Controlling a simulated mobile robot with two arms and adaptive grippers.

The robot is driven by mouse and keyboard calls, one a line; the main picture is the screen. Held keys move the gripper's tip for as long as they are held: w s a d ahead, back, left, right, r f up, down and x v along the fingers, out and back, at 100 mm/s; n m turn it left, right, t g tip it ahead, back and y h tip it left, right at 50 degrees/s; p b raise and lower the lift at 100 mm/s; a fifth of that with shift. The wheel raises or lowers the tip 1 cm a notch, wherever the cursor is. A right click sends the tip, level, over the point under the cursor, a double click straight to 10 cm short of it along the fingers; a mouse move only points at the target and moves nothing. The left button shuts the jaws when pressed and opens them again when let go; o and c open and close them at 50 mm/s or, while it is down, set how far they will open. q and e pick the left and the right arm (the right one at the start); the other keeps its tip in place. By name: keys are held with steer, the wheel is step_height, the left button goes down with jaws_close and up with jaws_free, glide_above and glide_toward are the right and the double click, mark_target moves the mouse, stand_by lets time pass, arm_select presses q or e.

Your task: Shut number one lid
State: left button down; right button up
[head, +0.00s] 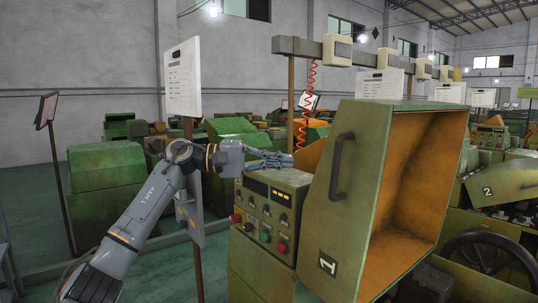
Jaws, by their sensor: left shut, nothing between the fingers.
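The number one lid (345,190) is a large green box-shaped cover with a dark handle (342,166) and a "1" plate (327,263) on its side. It stands raised and open, its orange inside facing right. My left arm comes in from the left. My left gripper (285,160) is shut and empty, just above the control box and left of the lid. It looks apart from the lid, though the exact gap is hard to tell. My right gripper is out of view.
A green control box (265,215) with knobs and buttons stands left of the lid. A post with a white sheet (182,78) rises behind my arm. A machine marked "2" (488,191) and a dark handwheel (487,262) are at right. Open floor lies left.

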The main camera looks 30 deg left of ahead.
arm_select(q)
steer(key=w+d+p, duration=0.2)
steer(key=d+p, duration=0.1)
steer(key=d, duration=0.4)
steer(key=shift+d+f, duration=0.25)
steer(key=shift+d, duration=0.05)
steer(key=shift+f, duration=0.1)
